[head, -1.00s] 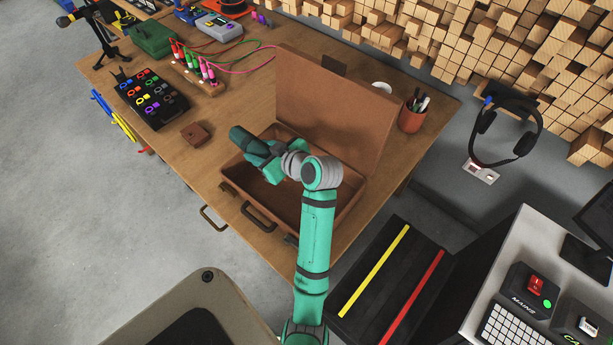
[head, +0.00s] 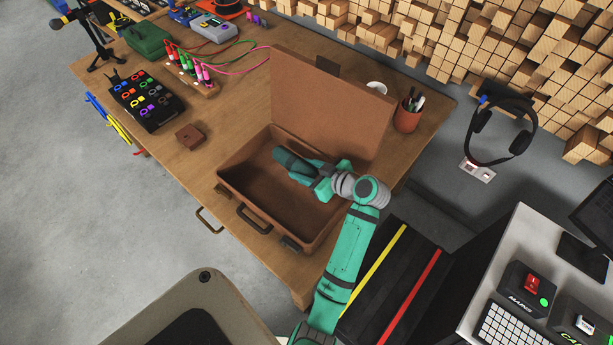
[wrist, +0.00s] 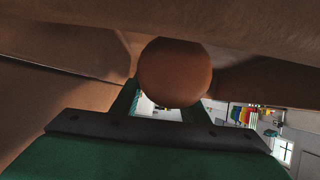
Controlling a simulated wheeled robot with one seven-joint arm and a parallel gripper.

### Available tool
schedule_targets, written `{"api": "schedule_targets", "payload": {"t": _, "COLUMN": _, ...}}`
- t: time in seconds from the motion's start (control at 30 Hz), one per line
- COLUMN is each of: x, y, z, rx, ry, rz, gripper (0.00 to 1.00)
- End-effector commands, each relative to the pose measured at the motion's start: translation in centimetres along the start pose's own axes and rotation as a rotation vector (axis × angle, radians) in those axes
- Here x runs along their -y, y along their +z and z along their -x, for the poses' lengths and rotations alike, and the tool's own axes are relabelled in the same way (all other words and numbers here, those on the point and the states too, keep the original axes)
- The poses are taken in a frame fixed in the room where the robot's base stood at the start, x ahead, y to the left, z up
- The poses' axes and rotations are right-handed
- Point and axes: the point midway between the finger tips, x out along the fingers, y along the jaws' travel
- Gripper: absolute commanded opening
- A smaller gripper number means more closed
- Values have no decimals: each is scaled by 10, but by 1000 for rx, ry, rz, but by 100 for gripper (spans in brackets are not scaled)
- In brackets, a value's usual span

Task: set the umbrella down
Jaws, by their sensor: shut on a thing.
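The umbrella (head: 290,160), a short folded dark-teal roll, sticks out to the upper left from my gripper (head: 318,178) in the head view. My gripper is shut on it, over the inside of the open brown suitcase (head: 262,216). I cannot tell whether the umbrella touches the suitcase floor. In the wrist view a round brown end (wrist: 174,72), probably the umbrella's handle, sits between the fingers. Brown suitcase surfaces fill much of that view. My gripper hides part of the umbrella.
The suitcase lid (head: 325,110) stands upright at the back. A brown pen cup (head: 408,116) and a white cup (head: 376,88) stand behind it to the right. A small brown box (head: 190,136) and a black tray (head: 147,100) lie left on the wooden table (head: 240,90).

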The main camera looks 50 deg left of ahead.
Motion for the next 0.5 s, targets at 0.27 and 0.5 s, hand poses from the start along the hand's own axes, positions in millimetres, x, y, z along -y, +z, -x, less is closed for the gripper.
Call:
{"api": "schedule_targets", "payload": {"t": 0.27, "x": -4, "y": 24, "z": -6, "rx": 0, "ry": -2, "rz": -2, "gripper": 9}}
{"api": "schedule_targets", "payload": {"t": 0.5, "x": -5, "y": 39, "z": -14, "rx": -1, "ry": 1, "rz": 1, "gripper": 9}}
